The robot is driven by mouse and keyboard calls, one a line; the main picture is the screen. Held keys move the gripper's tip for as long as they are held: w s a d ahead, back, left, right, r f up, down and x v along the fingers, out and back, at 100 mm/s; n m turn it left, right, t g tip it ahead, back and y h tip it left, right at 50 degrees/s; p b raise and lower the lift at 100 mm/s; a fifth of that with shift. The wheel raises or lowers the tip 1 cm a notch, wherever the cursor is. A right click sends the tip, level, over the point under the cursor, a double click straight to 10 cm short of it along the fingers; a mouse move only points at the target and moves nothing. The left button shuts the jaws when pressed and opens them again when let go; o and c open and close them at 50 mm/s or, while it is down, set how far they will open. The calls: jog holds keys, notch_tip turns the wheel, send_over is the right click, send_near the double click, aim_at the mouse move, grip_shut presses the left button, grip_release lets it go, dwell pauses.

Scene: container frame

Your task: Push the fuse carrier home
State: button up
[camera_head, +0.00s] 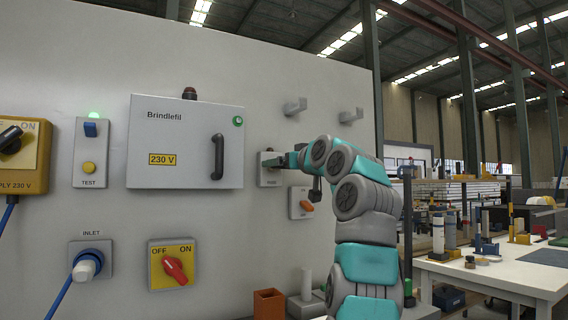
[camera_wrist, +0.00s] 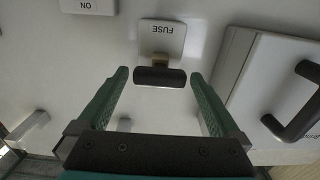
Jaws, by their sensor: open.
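The fuse carrier has a dark bar-shaped handle (camera_wrist: 148,78) and a short tan body. It stands out from a light plate marked FUSE (camera_wrist: 163,32), which also shows on the wall panel in the head view (camera_head: 268,179). How far the body sits in its socket is unclear. My gripper (camera_wrist: 160,75) is open, one green finger on each side of the handle, with a visible gap at both sides. In the head view my gripper (camera_head: 277,161) is in front of the FUSE plate and hides the carrier.
A grey Brindlefil box (camera_head: 185,120) with a dark handle is just left of the FUSE plate. An orange rotary switch (camera_head: 306,205) is below right. Two grey hooks (camera_head: 294,107) stick out above. A worktable (camera_head: 500,275) stands at the right.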

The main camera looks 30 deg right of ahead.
jog(key=shift+c, duration=0.2)
grip_shut()
dwell(0.5)
